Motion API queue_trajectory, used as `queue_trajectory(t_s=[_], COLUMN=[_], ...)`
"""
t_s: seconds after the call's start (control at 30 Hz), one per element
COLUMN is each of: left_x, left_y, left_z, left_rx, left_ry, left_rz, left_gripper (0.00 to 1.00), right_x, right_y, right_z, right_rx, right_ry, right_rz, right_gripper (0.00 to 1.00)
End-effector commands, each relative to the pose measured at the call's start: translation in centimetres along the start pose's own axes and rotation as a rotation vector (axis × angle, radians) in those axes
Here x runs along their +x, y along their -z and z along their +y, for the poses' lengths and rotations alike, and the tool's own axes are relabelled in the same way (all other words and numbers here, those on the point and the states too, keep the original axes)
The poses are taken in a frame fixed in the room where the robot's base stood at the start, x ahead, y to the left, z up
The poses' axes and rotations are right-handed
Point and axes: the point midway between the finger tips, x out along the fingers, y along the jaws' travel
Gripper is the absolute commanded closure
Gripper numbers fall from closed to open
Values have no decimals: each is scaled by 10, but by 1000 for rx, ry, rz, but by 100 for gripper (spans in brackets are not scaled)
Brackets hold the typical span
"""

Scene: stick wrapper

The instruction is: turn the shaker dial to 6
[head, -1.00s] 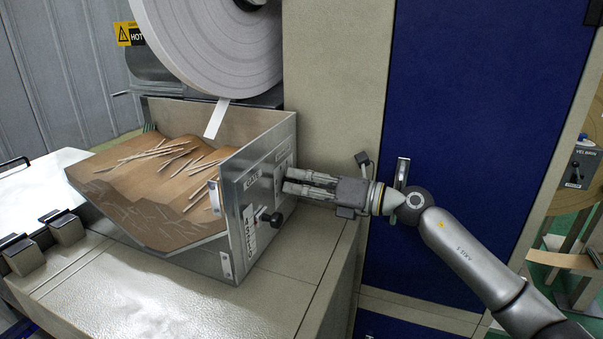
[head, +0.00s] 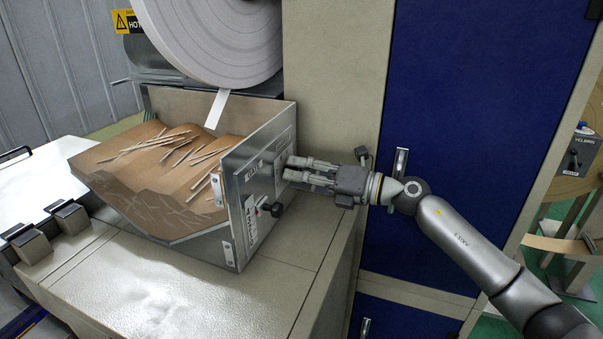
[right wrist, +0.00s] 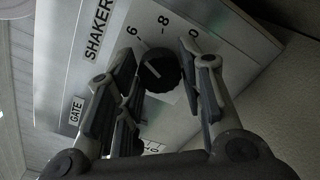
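The shaker dial (right wrist: 160,70) is a round black knob on a pale panel in the right wrist view. The numbers 6 and 8 show above it, and a SHAKER label is at upper left. A light mark shows on the knob; I cannot tell exactly which number it points to. My right gripper (right wrist: 165,85) has its fingers apart, one on each side of the dial; contact cannot be told. In the head view my right gripper (head: 290,170) is at the hopper's side panel (head: 238,180). A black knob (head: 276,210) shows below it. My left gripper is out of view.
The metal hopper (head: 218,257) holds brown material and loose sticks (head: 180,145). A large paper roll (head: 215,40) hangs above it. A blue cabinet door (head: 480,110) stands behind my right arm. The beige machine top (head: 180,300) is clear in front.

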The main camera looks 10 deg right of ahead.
Motion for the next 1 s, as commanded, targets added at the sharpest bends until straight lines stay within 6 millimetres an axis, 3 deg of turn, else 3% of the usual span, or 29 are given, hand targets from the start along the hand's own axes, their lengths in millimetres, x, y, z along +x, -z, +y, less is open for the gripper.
queue_trajectory(t_s=[0.1, 0.47, 1.0], left_x=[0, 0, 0], left_y=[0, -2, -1], left_z=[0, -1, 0], left_rx=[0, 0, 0], left_ry=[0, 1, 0], left_rz=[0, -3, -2], left_gripper=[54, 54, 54], right_x=[0, 0, -1], right_y=[0, -3, -60], right_z=[0, 3, 71], right_rx=[0, -2, -4], right_ry=[0, 0, -5], right_rz=[0, -1, 0], right_gripper=[45, 45, 45])
